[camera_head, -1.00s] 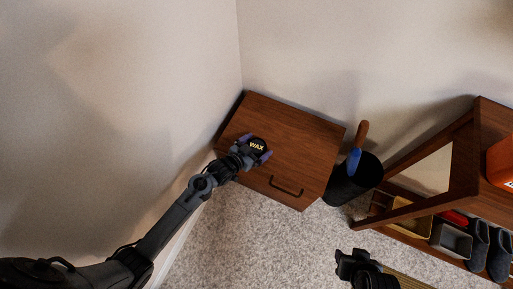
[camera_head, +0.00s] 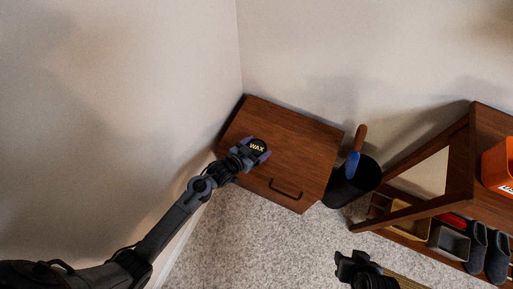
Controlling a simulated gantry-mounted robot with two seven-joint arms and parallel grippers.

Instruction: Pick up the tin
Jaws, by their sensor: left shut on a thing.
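A round black tin (camera_head: 257,146) with "WAX" on its lid is at the wooden cabinet, toward the left of its top. My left gripper (camera_head: 258,152) reaches in from the lower left and is shut on the tin, its purple-tipped fingers on either side. I cannot tell whether the tin still touches the cabinet top. My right gripper (camera_head: 357,264) is at the bottom, right of centre, above the carpet and apart from the tin. Its fingers are too dark and small to tell open from shut.
The wooden cabinet (camera_head: 300,138) stands in the corner, a dark handle on its front. Right of it is a black bin (camera_head: 350,182) holding a wooden-handled blue item (camera_head: 356,150). A wooden bench (camera_head: 462,165) carries an orange box (camera_head: 497,166), with trays and slippers below.

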